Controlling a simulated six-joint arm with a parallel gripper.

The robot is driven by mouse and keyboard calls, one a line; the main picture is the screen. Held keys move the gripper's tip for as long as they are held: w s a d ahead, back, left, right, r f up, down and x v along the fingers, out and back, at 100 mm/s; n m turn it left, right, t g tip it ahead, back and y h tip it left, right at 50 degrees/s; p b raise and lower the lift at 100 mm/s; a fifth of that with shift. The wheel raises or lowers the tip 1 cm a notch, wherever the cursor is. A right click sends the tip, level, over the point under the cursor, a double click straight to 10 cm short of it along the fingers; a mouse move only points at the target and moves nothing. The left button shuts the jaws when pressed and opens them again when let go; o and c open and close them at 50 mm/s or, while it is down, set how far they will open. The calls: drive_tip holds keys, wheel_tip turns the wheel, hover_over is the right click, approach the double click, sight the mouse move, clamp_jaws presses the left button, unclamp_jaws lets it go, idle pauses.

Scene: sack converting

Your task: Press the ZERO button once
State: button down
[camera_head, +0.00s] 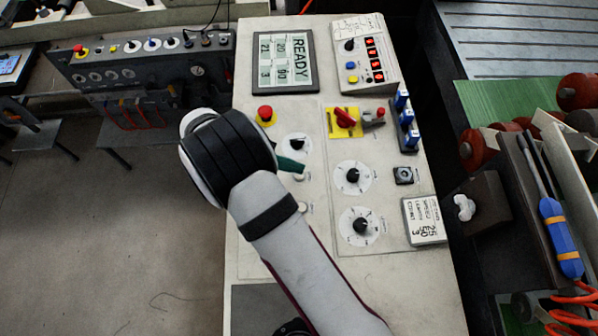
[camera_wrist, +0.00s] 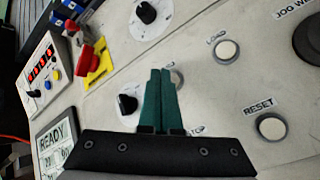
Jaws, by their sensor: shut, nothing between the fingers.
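No label reading ZERO can be made out in either view. My gripper (camera_wrist: 160,72) is shut and empty, its two green fingers together; it also shows over the console in the head view (camera_head: 300,167). In the wrist view a pale round button (camera_wrist: 178,78) sits just beside the fingertips, partly hidden by them, its label not visible. I cannot tell whether they touch it. Farther right are a white button labelled LOAD (camera_wrist: 227,50) and one labelled RESET (camera_wrist: 271,127). A STOP label shows beside the gripper body; its button is hidden.
The sloped console (camera_head: 390,270) carries a READY display (camera_head: 285,62), a small box with red digits (camera_head: 362,52), a red mushroom button (camera_head: 265,114), a red switch on a yellow plate (camera_head: 343,121) and dial knobs (camera_head: 353,177). A card holder (camera_head: 424,221) lies at the right.

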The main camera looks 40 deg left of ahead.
drive_tip(key=shift+f, duration=0.1)
drive_tip(key=shift+f, duration=0.3)
drive_tip(key=shift+f, duration=0.4)
idle(0.6)
drive_tip(key=shift+r, duration=0.85)
wheel_tip(320, 180, up, 5)
idle(0.5)
idle(0.6)
